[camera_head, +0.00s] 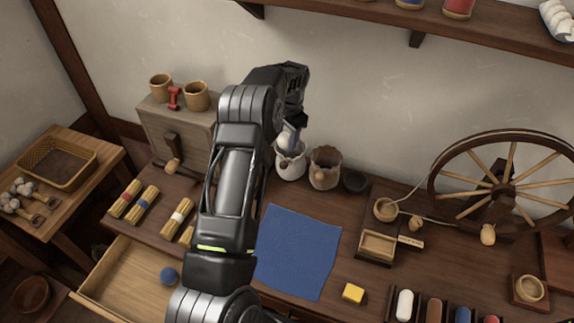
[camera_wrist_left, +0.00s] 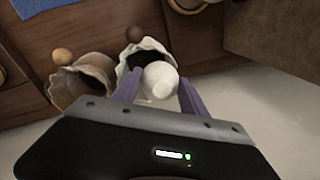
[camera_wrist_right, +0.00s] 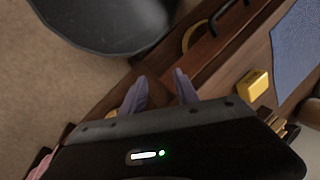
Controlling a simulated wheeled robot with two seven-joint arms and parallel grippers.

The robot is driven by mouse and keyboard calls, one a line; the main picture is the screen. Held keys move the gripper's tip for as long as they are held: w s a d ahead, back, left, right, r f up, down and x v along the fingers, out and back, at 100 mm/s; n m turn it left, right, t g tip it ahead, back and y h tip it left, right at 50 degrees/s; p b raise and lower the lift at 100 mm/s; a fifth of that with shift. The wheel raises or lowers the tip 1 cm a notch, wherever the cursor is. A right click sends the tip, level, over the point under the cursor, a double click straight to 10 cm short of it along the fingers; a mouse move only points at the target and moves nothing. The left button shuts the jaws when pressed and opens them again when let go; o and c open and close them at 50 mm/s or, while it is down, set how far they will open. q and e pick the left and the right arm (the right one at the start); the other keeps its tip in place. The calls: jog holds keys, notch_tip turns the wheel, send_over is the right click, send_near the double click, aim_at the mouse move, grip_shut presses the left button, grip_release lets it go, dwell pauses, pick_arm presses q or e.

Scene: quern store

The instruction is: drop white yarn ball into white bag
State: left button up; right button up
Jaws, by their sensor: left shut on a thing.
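The white yarn ball (camera_wrist_left: 160,76) is held between the fingers of my left gripper (camera_wrist_left: 158,84). In the left wrist view the ball overlaps the mouth of the white bag (camera_wrist_left: 146,48), which stands open. In the head view my left gripper (camera_head: 291,138) is just above the white bag (camera_head: 291,168) at the back of the table. The ball is partly hidden there by the gripper; whether it touches the bag rim I cannot tell. My right gripper (camera_wrist_right: 160,88) has its fingers apart with nothing between them; it is outside the head view.
A wooden cabinet (camera_head: 178,127) is on the left. A blue cloth (camera_head: 298,250) lies in front. The spinning wheel (camera_head: 504,188) stands at the right.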

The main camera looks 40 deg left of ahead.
pick_arm(q)
jog(key=o, duration=1.4)
jog(key=shift+o, duration=0.2)
jog(key=shift+r, duration=0.1)
jog(key=r, duration=0.2)
jog(key=r+b, duration=0.1)
jog(key=r, duration=0.2)
jog(key=d+r, duration=0.1)
jog(key=r, duration=0.1)
jog(key=shift+s+r, duration=0.1)
jog(key=shift+r, duration=0.15)
